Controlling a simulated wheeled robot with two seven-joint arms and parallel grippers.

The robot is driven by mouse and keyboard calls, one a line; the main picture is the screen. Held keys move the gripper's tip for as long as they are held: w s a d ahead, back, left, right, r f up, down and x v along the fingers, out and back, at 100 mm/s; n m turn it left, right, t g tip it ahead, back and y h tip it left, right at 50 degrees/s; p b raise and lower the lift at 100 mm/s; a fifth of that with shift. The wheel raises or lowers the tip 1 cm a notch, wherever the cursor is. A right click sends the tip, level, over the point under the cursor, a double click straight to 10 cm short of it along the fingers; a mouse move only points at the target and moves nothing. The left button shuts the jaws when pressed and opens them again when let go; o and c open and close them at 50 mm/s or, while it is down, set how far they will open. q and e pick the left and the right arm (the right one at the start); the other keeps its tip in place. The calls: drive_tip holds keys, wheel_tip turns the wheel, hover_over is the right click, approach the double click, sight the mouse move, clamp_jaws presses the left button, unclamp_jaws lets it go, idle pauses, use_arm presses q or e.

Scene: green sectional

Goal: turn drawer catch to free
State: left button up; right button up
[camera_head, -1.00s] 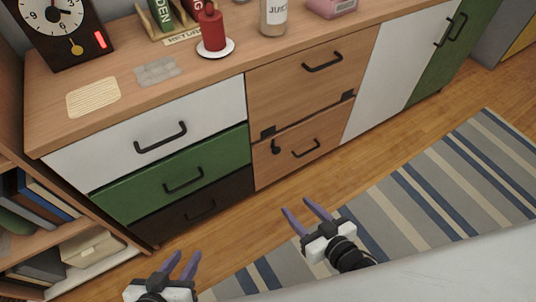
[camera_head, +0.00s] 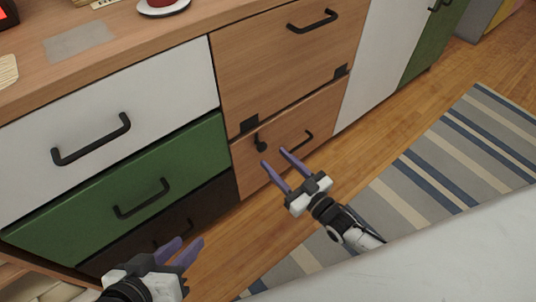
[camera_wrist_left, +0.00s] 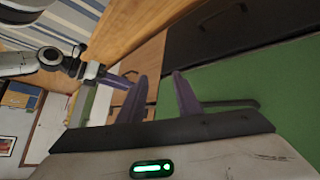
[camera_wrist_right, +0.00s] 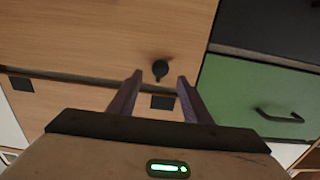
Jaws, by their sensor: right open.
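The black drawer catch (camera_head: 260,142) is a small round knob with a short lever on the upper left of the lower wooden drawer front (camera_head: 295,132). It also shows in the right wrist view (camera_wrist_right: 160,69), just beyond and between the fingertips. My right gripper (camera_head: 274,157) is open and empty, its purple fingers pointing toward that drawer front, apart from the catch. The drawer's black handle (camera_head: 297,143) is right of the catch, partly behind a finger. My left gripper (camera_head: 184,247) is open and empty in front of the dark bottom drawer (camera_head: 205,209).
Left of the wooden drawers are a white drawer (camera_head: 100,110) and a green drawer (camera_head: 120,190) with protruding black handles. Above is an upper wooden front (camera_head: 280,70) with black corner brackets. A striped rug (camera_head: 440,170) lies on the open floor to the right.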

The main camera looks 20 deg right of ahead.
sight(264, 148)
use_arm(q)
drive_tip(key=shift+w+d+r+t+h+b, duration=0.2)
drive_tip(key=shift+d+r+t+h+b, duration=0.1)
drive_tip(key=shift+d+r+b, duration=0.2)
use_arm(e)
drive_tip(key=shift+x, duration=2.3)
drive_tip(key=shift+c, duration=0.4)
drive_tip(key=c, duration=0.9)
use_arm(q)
drive_tip(key=shift+r, duration=0.1)
use_arm(e)
drive_tip(key=shift+c, duration=0.2)
